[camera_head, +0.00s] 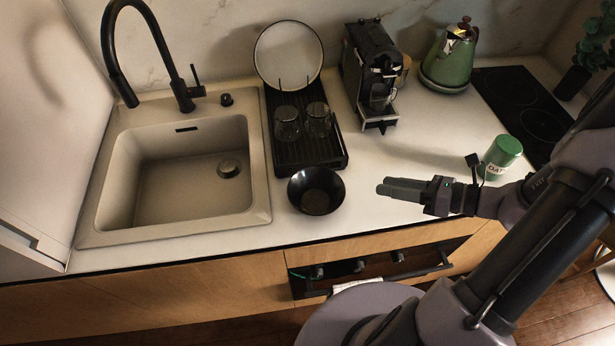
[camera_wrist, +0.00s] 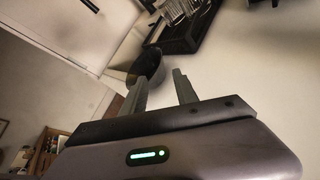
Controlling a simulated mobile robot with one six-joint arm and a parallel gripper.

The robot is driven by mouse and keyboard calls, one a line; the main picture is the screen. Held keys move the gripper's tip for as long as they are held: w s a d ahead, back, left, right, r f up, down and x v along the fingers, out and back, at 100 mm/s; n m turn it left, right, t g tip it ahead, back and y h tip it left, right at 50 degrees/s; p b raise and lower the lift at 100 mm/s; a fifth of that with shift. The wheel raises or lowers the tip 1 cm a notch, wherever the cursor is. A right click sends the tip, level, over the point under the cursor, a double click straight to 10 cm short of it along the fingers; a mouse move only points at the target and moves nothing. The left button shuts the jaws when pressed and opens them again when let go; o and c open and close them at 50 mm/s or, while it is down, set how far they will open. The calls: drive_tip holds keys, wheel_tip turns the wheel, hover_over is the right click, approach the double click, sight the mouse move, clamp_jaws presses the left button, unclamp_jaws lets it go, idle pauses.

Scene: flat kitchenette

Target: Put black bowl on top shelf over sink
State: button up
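The black bowl (camera_head: 316,191) sits upright on the counter, just in front of the black drying rack and right of the sink. It also shows in the wrist view, dark and partly hidden behind a finger (camera_wrist: 151,62). My gripper (camera_head: 383,188) is to the right of the bowl, pointing left toward it and apart from it. In the wrist view my gripper (camera_wrist: 159,77) has its two fingers spread with nothing between them. The sink (camera_head: 190,180) is at left with a black faucet (camera_head: 150,45). No shelf over the sink is visible.
The drying rack (camera_head: 325,155) holds two glasses (camera_head: 302,122) and a plate (camera_head: 288,54). A coffee machine (camera_head: 370,68), a green kettle (camera_head: 450,58) and a green canister (camera_head: 500,158) stand on the counter. A pale panel (camera_head: 50,120) rises at left.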

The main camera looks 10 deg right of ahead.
sight(339, 180)
drive_tip(key=b+x, duration=0.3)
drive_tip(key=x, duration=1.3)
drive_tip(key=shift+s+a+f+b, duration=0.15)
drive_tip(key=shift+a+b, duration=0.1)
drive_tip(key=shift+b, duration=0.15)
clamp_jaws()
drive_tip(key=shift+s, duration=0.1)
